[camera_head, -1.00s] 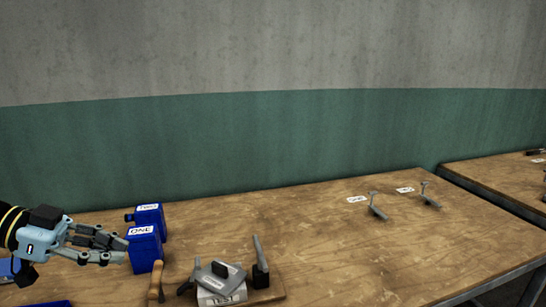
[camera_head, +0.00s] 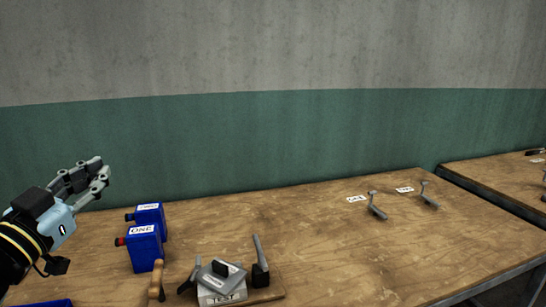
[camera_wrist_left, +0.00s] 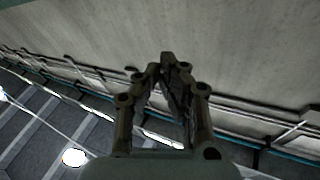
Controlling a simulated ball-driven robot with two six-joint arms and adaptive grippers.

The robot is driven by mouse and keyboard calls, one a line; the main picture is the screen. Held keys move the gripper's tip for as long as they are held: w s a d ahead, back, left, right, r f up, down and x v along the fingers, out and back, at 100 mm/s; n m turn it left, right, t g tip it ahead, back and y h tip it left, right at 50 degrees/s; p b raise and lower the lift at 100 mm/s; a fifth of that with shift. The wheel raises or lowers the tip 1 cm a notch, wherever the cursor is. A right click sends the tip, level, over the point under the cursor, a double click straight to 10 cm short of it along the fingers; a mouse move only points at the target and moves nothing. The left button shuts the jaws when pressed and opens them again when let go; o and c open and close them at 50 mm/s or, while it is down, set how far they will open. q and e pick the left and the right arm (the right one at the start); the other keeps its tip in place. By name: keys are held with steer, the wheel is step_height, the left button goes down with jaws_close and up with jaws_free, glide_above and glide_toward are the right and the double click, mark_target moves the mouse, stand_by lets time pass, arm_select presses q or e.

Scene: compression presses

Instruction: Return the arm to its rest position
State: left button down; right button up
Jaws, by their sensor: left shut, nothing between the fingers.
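My left gripper (camera_head: 98,170) is at the left of the head view, tilted up, above the wooden table and to the upper left of the blue boxes. Its fingers are shut with nothing between them. In the left wrist view the gripper (camera_wrist_left: 170,62) points up towards a grey wall and the ceiling, with its fingertips together. My right gripper is not in view.
A blue box labelled ONE (camera_head: 145,250) stands in front of another blue box (camera_head: 150,214). A press labelled TEST (camera_head: 220,285) sits at the table's front. Two small metal levers (camera_head: 376,206) with labels lie right. The table's (camera_head: 330,250) middle is clear.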

arm_select(q)
steer(key=s+a+f+n+g+y, duration=0.2)
steer(key=s+f+n+g+y, duration=0.15)
steer(key=s+f, duration=0.3)
steer(key=s+a+f+n+g+y, duration=0.3)
steer(key=s+f+g+y, duration=0.2)
steer(key=s, duration=0.2)
steer(key=s+d+f+m+g+h, duration=0.15)
steer(key=s+d+f+g, duration=0.25)
steer(key=s, duration=0.4)
steer(key=s+d+f+m+g+h, duration=0.1)
steer(key=s+d+f+g+h, duration=0.2)
steer(key=s, duration=0.5)
step_height(320, 180, down, 38)
steer(key=s+a+g+b, duration=0.2)
steer(key=s+a+b, duration=0.1)
steer(key=b, duration=0.9)
steer(key=s+f+b, duration=0.4)
steer(key=s+f, duration=0.4)
steer(key=f, duration=0.4)
steer(key=s+f+g+b, duration=0.1)
steer(key=s+f+b, duration=0.3)
steer(key=s+f, duration=0.5)
step_height(320, 180, down, 3)
steer(key=shift+s+a+r+n+y, duration=0.15)
steer(key=shift+s+a+n+y, duration=0.05)
steer(key=shift+s+n+y, duration=0.1)
steer(key=c, duration=2)
jaws_free()
steer(key=shift+g, duration=0.35)
